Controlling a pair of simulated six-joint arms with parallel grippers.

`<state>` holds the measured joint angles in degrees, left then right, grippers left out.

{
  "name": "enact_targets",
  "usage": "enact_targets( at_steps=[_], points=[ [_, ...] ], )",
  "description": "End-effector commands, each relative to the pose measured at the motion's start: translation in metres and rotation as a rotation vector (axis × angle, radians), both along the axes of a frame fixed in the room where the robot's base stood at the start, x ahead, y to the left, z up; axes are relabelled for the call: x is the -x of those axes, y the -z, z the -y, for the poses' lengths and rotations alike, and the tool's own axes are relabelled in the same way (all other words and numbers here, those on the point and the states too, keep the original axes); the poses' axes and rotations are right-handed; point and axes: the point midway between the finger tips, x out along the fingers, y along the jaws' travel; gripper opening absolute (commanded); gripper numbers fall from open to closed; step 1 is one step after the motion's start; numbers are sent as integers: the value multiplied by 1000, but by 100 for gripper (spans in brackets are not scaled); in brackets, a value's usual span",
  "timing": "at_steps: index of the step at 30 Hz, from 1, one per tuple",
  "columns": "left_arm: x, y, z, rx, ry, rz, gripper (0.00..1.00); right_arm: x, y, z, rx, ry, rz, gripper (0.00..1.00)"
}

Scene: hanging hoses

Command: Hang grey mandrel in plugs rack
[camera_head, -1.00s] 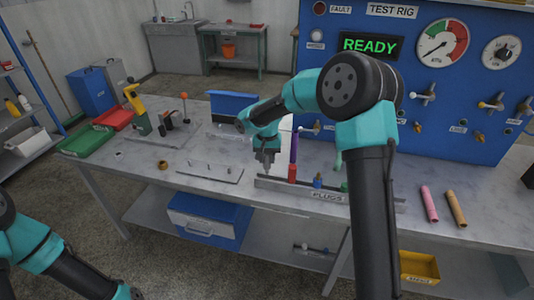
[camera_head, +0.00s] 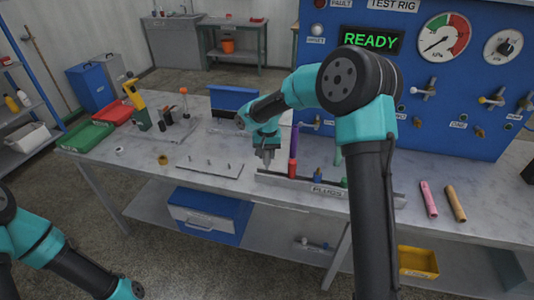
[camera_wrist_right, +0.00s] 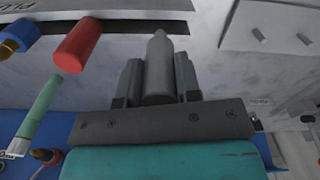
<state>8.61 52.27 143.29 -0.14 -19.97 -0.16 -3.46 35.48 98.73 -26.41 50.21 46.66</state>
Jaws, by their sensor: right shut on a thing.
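My right gripper (camera_head: 267,158) is shut on the grey mandrel (camera_wrist_right: 159,68), with a finger on each side of it in the right wrist view. The mandrel's narrow end points toward the plugs rack (camera_head: 327,190). In the head view the gripper is over the left end of the rack. The rack's dark slot (camera_wrist_right: 135,24) shows just beyond the mandrel's tip in the wrist view; I cannot tell whether they touch. My left gripper is out of view.
A flat plate with pegs (camera_head: 210,168) lies left of the rack. A pink tube (camera_head: 428,199) and an orange tube (camera_head: 455,203) lie to the right. The blue test rig (camera_head: 455,80) stands behind. A purple hose (camera_head: 294,140) hangs behind the red plug.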

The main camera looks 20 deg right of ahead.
Motion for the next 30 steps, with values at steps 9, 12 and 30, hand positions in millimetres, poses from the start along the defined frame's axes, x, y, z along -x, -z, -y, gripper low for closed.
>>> enact_targets(
  at_steps=[9, 12, 30],
  points=[
    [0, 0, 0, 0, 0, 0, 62, 0, 0, 0, 0, 0, 0, 5],
    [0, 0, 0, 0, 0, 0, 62, 0, 0, 0, 0, 0, 0, 5],
    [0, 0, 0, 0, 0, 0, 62, 0, 8, 0, 1, 0, 0, 5]
  ],
)
